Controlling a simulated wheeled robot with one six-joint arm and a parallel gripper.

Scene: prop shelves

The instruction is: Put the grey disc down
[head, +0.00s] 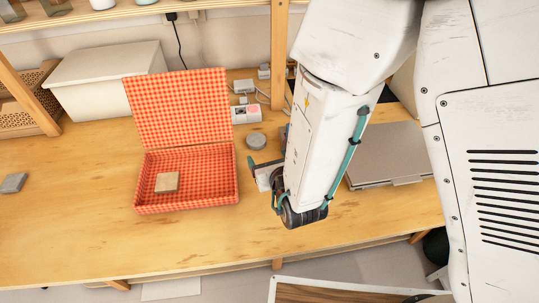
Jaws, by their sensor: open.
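The grey disc (256,141) lies flat on the wooden table, just right of the red checkered box. My gripper (258,172) is beside and a little nearer than the disc, at the end of my white arm. A teal finger shows near the disc; much of the gripper is hidden behind the arm. The gripper appears empty and apart from the disc.
The open red checkered box (187,206) holds a beige block (167,182). A grey block (13,182) lies far left. A closed laptop (386,155) is right of my arm. A white lidded bin (105,80) and small white boxes (245,115) stand behind. The table's front left is clear.

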